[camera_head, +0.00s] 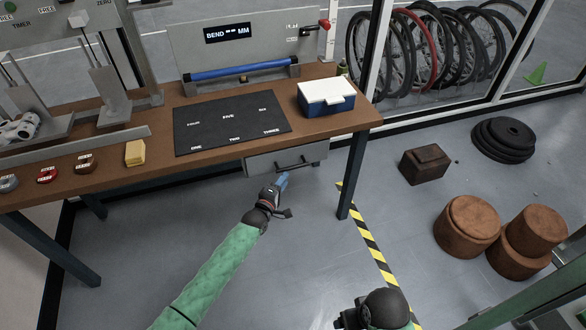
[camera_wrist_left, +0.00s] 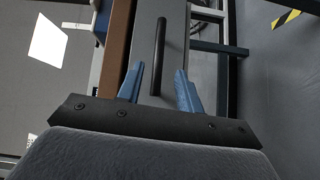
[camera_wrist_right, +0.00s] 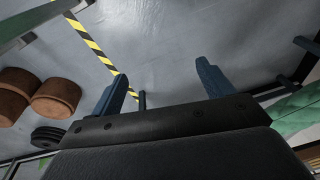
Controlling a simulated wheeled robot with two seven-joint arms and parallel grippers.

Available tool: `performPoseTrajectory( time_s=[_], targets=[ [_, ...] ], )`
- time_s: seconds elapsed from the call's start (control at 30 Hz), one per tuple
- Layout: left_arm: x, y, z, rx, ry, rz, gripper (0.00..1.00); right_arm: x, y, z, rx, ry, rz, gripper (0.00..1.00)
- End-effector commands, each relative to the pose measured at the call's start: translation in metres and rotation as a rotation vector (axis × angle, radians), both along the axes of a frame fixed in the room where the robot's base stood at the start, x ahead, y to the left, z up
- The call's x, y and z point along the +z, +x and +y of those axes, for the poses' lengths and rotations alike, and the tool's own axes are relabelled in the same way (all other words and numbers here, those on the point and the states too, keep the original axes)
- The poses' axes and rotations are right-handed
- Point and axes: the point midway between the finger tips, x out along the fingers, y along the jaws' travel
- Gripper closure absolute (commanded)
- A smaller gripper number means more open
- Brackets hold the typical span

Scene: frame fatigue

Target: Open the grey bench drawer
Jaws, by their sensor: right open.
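The grey bench drawer (camera_head: 262,161) hangs under the front edge of the wooden bench and looks shut, its face level with the bench edge. It has a dark bar handle (camera_head: 294,163), which also shows in the left wrist view (camera_wrist_left: 158,55). My left gripper (camera_head: 283,180) is just in front of the handle. In the left wrist view its blue fingers (camera_wrist_left: 160,88) are open, with the handle's near end between them and no clear contact. My right gripper (camera_wrist_right: 160,85) is open and empty, away from the drawer, over the floor.
The bench top (camera_head: 330,120) holds a black mat (camera_head: 230,122), a blue box with a white lid (camera_head: 326,97) and a yellow block (camera_head: 135,153). A bench leg (camera_head: 352,178) stands right of the drawer. Striped tape (camera_head: 368,240) crosses the floor. Brown round blocks (camera_head: 467,224) stand at right.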

Motion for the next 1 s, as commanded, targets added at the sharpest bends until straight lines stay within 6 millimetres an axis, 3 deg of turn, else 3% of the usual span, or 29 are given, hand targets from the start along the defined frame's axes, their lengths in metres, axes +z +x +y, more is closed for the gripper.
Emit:
performPoseTrajectory(
  time_s=[0.27, 0.7, 1.0],
  targets=[
    [0.003, 0.006, -0.002, 0.003, -0.092, 0.037, 0.64, -0.005, 0.000, 0.000, 0.002, -0.003, 0.011, 0.20],
    [0.003, 0.055, -0.028, 0.002, -0.090, 0.037, 0.64, -0.053, 0.011, 0.002, 0.002, -0.010, 0.013, 0.20],
    [0.002, 0.070, -0.035, 0.002, -0.088, 0.036, 0.64, -0.068, 0.013, 0.003, 0.003, -0.011, 0.013, 0.20]
  ],
)
